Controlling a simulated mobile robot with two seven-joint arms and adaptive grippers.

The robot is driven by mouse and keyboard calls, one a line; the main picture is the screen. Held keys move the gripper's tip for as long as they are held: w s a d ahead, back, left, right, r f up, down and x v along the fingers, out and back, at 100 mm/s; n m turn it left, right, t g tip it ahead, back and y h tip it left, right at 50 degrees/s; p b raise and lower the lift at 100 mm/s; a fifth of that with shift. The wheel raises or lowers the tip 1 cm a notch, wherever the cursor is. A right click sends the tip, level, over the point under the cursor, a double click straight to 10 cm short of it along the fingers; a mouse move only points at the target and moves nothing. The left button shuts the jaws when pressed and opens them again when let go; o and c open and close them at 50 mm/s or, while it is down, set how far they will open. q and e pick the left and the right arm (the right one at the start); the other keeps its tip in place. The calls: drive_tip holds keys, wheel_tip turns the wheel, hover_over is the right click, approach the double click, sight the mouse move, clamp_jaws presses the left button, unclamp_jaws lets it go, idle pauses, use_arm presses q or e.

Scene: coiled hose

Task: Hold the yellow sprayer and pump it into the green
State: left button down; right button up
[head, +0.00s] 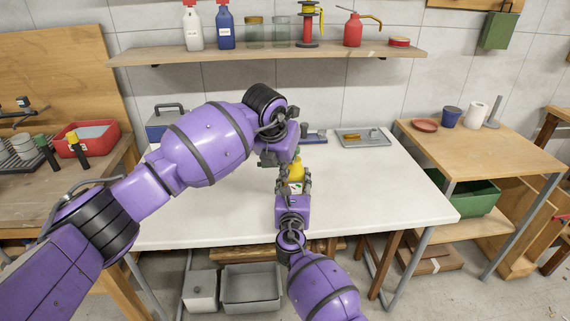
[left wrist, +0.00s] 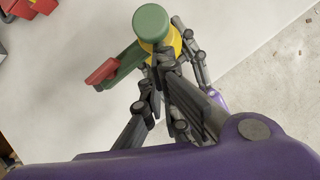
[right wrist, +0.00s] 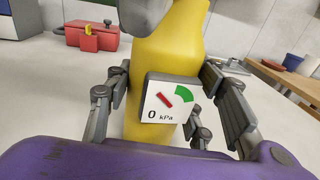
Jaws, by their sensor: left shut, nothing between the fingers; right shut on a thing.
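The yellow sprayer (head: 296,172) stands upright over the white table, partly hidden by my arms. My right gripper (head: 294,186) is shut around its body. In the right wrist view, the yellow body (right wrist: 165,62) is between the fingers. My left gripper (left wrist: 164,68) is shut and empty beside the knob; contact is unclear.
The white table (head: 390,195) is mostly clear around the sprayer. A grey tray (head: 363,138) and a blue toolbox (head: 166,123) are at its back. A shelf (head: 250,57) with bottles and jars hangs above. A wooden side table (head: 480,150) stands to the right.

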use_arm(q)
wheel_tip(320, 180, up, 6)
idle(0.5)
